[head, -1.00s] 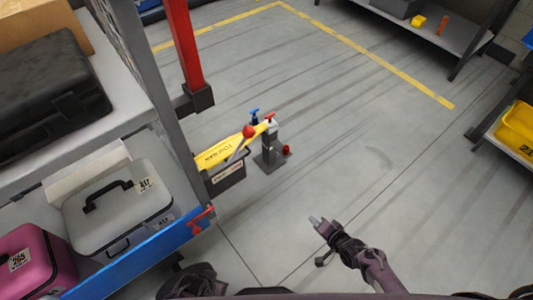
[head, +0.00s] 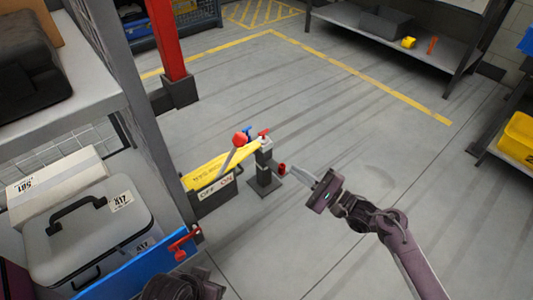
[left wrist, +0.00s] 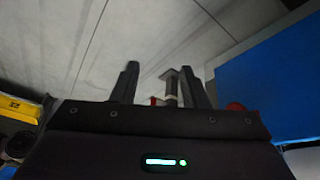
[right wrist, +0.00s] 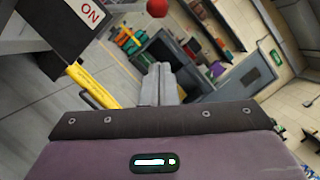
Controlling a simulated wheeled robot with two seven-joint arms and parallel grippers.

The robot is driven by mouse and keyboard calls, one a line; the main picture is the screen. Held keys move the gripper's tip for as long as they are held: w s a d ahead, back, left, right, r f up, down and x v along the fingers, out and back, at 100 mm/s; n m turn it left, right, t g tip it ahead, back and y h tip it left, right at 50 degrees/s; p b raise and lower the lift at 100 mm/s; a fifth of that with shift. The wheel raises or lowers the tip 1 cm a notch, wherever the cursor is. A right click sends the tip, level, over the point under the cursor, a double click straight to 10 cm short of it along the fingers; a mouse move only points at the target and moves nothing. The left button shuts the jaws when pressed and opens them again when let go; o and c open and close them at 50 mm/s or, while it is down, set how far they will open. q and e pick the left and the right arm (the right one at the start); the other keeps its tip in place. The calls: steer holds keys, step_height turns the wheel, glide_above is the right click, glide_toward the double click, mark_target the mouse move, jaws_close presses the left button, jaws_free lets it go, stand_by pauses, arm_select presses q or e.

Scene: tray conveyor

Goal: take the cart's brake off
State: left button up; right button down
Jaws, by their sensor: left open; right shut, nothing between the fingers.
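A lever with a red ball knob (head: 240,139) rises from a dark box (head: 213,195) marked OFF and ON, with a yellow top plate. The lever leans towards the right, the ON side. My right gripper (head: 300,174) is shut and empty, to the right of the box and apart from the lever. In the right wrist view, the red knob (right wrist: 157,8) and the ON label (right wrist: 91,12) show beyond the shut fingers (right wrist: 162,85). My left gripper is open in the left wrist view (left wrist: 160,85); in the head view only part of that arm shows at the bottom.
A grey post (head: 264,168) with red and blue handles stands just right of the box. A shelf with cases and a blue edge (head: 140,258), carrying a red handle (head: 183,243), is at the left. A red column (head: 167,40) stands behind. The floor at the right is clear.

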arm_select(q)
steer(key=d+b, duration=0.1)
steer(key=w+d+t+h+b, duration=0.1)
steer(key=shift+d+f+m, duration=0.15)
steer(key=shift+d+m, duration=0.15)
steer(key=shift+d, duration=0.1)
arm_select(e)
steer(key=s+a+r+x, duration=0.1)
steer(key=s+x, duration=0.1)
steer(key=x, duration=1)
steer(key=shift+w+a+r, duration=0.25)
steer(key=shift+a+r, duration=0.1)
steer(key=shift+r, duration=0.1)
